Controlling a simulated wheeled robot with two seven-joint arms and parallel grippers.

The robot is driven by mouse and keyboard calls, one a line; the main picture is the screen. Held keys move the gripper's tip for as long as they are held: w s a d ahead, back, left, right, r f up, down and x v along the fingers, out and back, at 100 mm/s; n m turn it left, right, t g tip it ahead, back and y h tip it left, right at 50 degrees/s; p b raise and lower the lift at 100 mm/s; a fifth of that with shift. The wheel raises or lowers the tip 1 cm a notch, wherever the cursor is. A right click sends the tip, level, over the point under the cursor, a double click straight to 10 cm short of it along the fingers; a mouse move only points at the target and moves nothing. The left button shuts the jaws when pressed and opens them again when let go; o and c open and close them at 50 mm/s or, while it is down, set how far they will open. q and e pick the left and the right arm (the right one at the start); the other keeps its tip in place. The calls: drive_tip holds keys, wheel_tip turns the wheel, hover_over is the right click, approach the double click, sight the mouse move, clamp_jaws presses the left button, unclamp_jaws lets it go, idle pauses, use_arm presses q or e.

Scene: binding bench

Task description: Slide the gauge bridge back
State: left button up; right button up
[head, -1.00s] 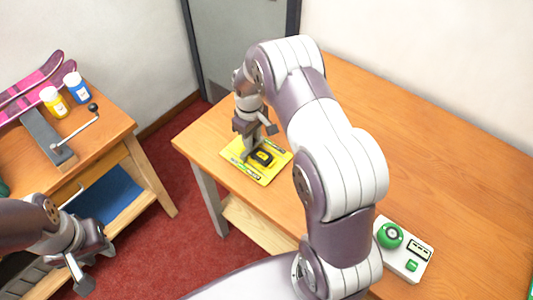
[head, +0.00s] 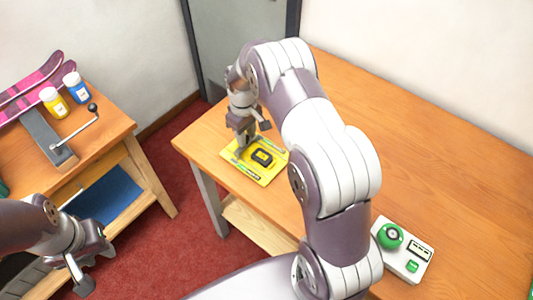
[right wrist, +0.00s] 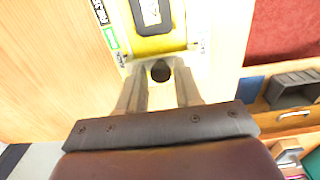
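A yellow plate (head: 272,174) with printed labels lies near the left corner of the right-hand table, with a small black-framed piece (head: 262,158) on it. In the right wrist view a yellow part (right wrist: 155,45) with a black-framed window shows at the top; I cannot tell for sure which part is the gauge bridge. My right gripper (head: 252,138) is at the plate's far left side, its fingers apart. A dark round knob (right wrist: 160,71) shows between the fingertips in the wrist view, with small gaps beside it. My left gripper (head: 92,268) hangs open and empty at lower left.
A white box with a green knob (head: 405,250) stands at the right table's front. The left bench holds a yellow bottle (head: 54,102), a blue-labelled bottle (head: 77,87), skis (head: 40,88) and a grey bar with a crank (head: 48,138). The right table's middle is clear.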

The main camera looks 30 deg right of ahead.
drive_tip(key=shift+r, duration=0.1)
wheel_tip(320, 180, up, 10)
drive_tip(key=p, duration=0.8)
